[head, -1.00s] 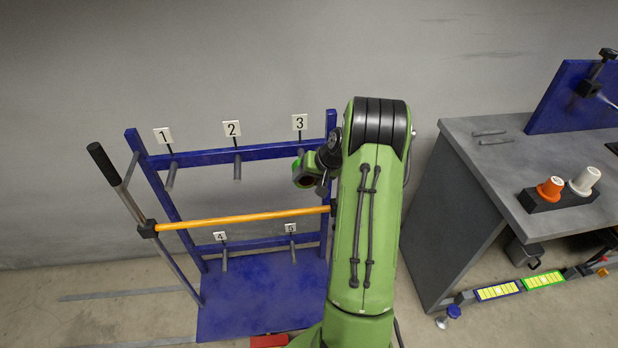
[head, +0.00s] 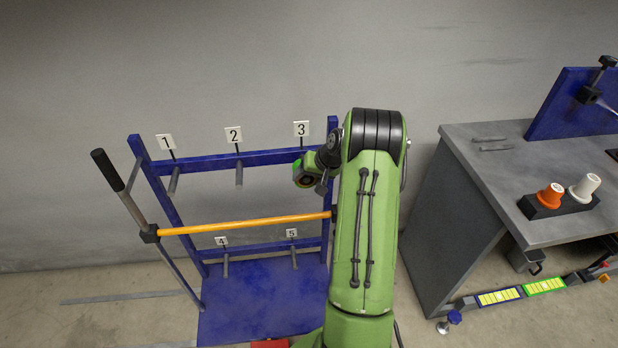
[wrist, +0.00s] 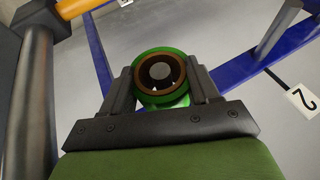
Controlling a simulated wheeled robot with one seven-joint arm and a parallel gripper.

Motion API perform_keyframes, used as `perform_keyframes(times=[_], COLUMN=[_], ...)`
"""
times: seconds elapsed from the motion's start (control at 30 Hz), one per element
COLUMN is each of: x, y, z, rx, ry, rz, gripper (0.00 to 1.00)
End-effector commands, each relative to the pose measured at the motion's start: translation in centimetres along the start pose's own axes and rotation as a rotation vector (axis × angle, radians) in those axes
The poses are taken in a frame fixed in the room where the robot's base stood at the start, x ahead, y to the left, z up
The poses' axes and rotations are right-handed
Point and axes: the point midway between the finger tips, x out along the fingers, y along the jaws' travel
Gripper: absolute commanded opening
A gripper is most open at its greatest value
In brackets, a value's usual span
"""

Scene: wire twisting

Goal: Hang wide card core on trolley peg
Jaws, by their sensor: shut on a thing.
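The card core (wrist: 160,97), a brown ring with a green outer band, sits between the two dark fingers of my gripper (wrist: 161,80) in the wrist view. My gripper is shut on it. A round grey patch shows through its bore; I cannot tell whether that is a peg or background. In the head view the core (head: 297,174) is held just below and in front of the top rail, under label 3 (head: 301,128). The trolley (head: 262,290) is blue. Pegs 1 (head: 174,180) and 2 (head: 239,174) are bare. Peg 3 is largely hidden by my wrist and the core.
An orange bar (head: 245,223) crosses the trolley below the core. Lower pegs 4 (head: 225,265) and 5 (head: 294,258) are bare. A black-gripped lever (head: 108,170) stands at left. A grey bench (head: 480,200) with orange and white spools stands at right.

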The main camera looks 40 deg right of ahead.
Motion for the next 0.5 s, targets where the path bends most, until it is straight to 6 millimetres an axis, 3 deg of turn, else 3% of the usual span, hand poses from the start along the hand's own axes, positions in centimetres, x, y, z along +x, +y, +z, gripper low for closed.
perform_keyframes(times=[0.47, 0.5], x=[0.44, 0.46], y=[-0.06, -0.05], z=[-1.13, -1.15], rx=[-0.001, -0.001], ry=[0.001, 0.001], rz=[-0.001, -0.001], gripper=[0.31, 0.63])
